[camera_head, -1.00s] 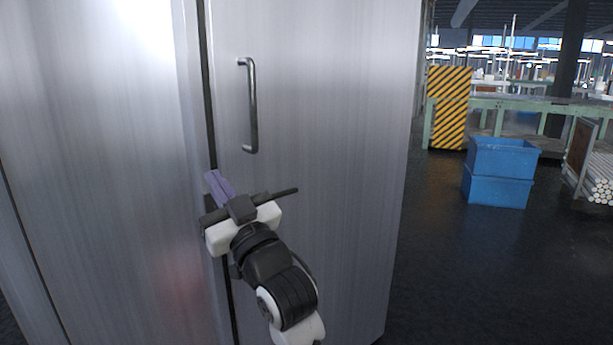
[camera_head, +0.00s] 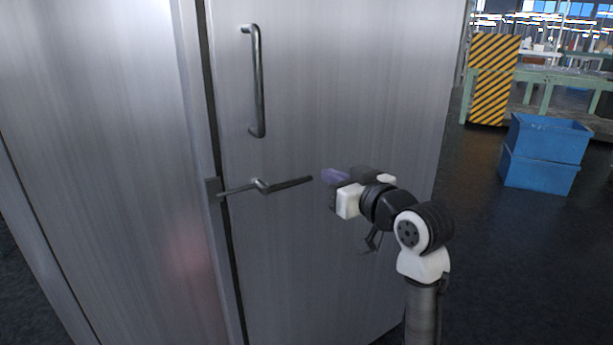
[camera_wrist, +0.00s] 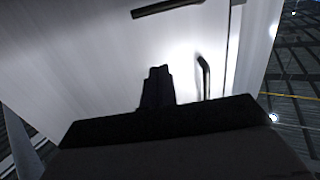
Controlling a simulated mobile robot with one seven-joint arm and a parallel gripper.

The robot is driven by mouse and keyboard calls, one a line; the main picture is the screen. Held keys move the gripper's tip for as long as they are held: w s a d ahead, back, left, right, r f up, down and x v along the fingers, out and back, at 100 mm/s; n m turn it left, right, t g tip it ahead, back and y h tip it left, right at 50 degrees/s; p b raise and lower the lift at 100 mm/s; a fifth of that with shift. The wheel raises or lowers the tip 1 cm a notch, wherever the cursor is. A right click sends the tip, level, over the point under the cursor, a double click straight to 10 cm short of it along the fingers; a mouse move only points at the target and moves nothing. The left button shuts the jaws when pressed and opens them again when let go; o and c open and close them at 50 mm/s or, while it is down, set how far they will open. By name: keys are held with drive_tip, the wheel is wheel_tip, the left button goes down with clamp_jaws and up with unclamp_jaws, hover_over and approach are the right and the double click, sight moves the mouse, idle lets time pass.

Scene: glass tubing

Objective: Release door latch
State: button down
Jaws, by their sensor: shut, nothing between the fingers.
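The door latch (camera_head: 262,187) is a dark lever on the grey metal door (camera_head: 300,260), just right of the door seam. Its rod runs left to a small bracket (camera_head: 212,189) at the seam, and its dark handle points right, tilted slightly up. My gripper (camera_head: 328,176) is shut and empty, just right of the handle's tip, with a small apparent gap. In the wrist view my shut fingers (camera_wrist: 157,88) show dark against the door, and the lever's dark end (camera_wrist: 165,8) is at the top edge.
A vertical bar handle (camera_head: 257,80) is fixed on the door above the latch; it also shows in the wrist view (camera_wrist: 204,78). Blue bins (camera_head: 543,152) and a yellow-black striped panel (camera_head: 493,80) stand to the right. Dark floor between cabinet and bins is open.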

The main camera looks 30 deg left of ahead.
drive_tip(key=p, duration=0.3)
hover_over(301, 181)
drive_tip(key=v, duration=0.4)
drive_tip(key=shift+w+a+f+p, duration=0.1)
drive_tip(key=shift+a+f, duration=0.2)
drive_tip(key=shift+f, duration=0.45)
drive_tip(key=shift+w+a+f+p, duration=0.1)
drive_tip(key=shift+a+f, duration=0.2)
drive_tip(key=shift+f, duration=0.5)
drive_tip(key=shift+w+a+f+p, duration=0.1)
drive_tip(key=shift+a+f, duration=0.25)
drive_tip(key=shift+f, duration=0.4)
drive_tip(key=shift+f+m, duration=0.5)
drive_tip(key=shift+w+d+f+m, duration=0.1)
drive_tip(key=shift+f+m, duration=0.4)
drive_tip(key=shift+m, duration=0.2)
wheel_tip(301, 181, down, 7)
drive_tip(key=s+a+m+p, duration=0.1)
drive_tip(key=s+m+p, duration=0.1)
drive_tip(key=m, duration=0.6)
drive_tip(key=shift+s+r+g+p, duration=0.2)
drive_tip(key=shift+g+p, duration=0.1)
drive_tip(key=shift+p, duration=0.1)
drive_tip(key=shift+a+f, duration=0.1)
drive_tip(key=shift+a, duration=0.05)
